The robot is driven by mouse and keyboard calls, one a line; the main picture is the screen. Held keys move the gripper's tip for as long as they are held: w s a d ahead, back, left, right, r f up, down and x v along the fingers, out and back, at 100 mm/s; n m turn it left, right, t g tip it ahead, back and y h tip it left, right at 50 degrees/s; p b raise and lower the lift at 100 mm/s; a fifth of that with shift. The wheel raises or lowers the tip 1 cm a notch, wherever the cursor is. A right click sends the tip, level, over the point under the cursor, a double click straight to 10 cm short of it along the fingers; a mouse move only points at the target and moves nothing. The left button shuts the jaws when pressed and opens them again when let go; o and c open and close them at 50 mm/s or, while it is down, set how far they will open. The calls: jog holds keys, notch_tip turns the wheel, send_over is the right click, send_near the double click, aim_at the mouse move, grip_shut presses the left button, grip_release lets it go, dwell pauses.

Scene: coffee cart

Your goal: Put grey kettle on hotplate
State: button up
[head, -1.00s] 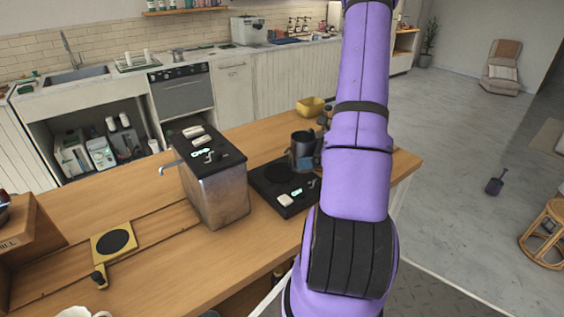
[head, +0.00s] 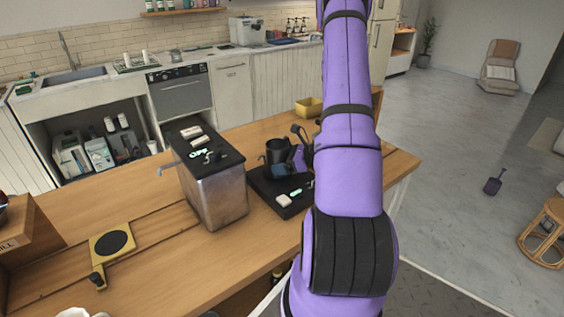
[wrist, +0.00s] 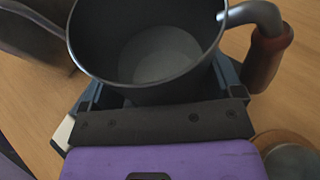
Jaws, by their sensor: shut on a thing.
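The grey kettle (head: 277,153) is dark, open-topped and upright in the head view. The wrist view looks into the kettle (wrist: 155,88), which seems empty, with its metal and brown handle at the right. My gripper (head: 297,158) is shut on the kettle's body; in the wrist view my gripper (wrist: 160,95) has a blue finger on each side of it. The hotplate (head: 268,185) is a flat black unit with a light knob and a lit green display. The kettle is over its far part in the head view; I cannot tell whether they touch.
A metal box with a black top (head: 215,195) stands close left of the hotplate. A yellow bowl (head: 309,107) is behind. A yellow plate with a black disc (head: 113,243) lies at the left. Bare counter (head: 260,240) shows in front of the metal box.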

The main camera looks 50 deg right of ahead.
jog(key=o, duration=1)
jog(key=shift+f, duration=0.1)
